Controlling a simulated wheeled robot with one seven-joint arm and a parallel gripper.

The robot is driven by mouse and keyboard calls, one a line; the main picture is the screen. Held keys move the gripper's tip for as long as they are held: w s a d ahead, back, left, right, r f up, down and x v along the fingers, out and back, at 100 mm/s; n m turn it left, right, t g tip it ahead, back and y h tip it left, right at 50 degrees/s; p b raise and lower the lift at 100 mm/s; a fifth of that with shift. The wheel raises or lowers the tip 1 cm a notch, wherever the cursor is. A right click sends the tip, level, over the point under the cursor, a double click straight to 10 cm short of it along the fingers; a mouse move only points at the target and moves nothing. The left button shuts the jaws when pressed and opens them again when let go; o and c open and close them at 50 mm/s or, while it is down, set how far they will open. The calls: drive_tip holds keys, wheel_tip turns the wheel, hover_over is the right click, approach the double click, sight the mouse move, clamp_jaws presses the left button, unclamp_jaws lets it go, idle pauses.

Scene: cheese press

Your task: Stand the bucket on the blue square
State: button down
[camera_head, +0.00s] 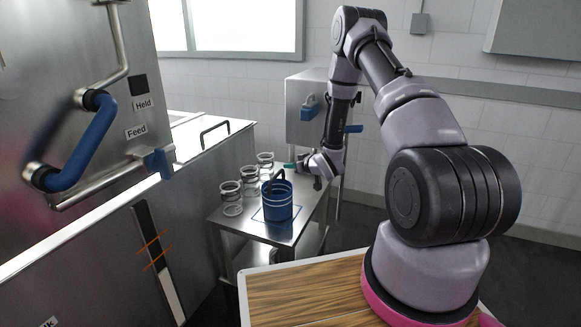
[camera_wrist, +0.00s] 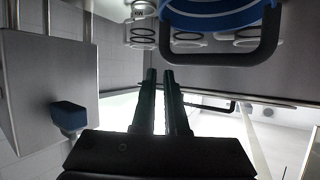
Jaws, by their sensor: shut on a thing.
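The blue bucket (camera_head: 278,203) is upright over the blue square (camera_head: 257,215), whose outline shows on the steel table beside its base. I cannot tell whether its base touches the table. Its dark handle stands up above the rim; in the wrist view the handle (camera_wrist: 225,59) and blue rim (camera_wrist: 215,18) show at the top. My gripper (camera_head: 291,168) is at the top of the handle. In the wrist view its fingers (camera_wrist: 159,75) are nearly together by the handle's corner, shut on it; the exact contact is hard to see.
Several clear jars with dark bands (camera_head: 230,196) stand along the table's left and back. A steel vat with valve handles fills the left. A steel cabinet (camera_head: 305,108) stands behind the table. The table's front edge is clear.

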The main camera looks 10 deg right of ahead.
drive_tip(key=c, duration=0.9)
unclamp_jaws()
drive_tip(key=shift+c, duration=0.2)
drive_tip(key=shift+r, duration=0.1)
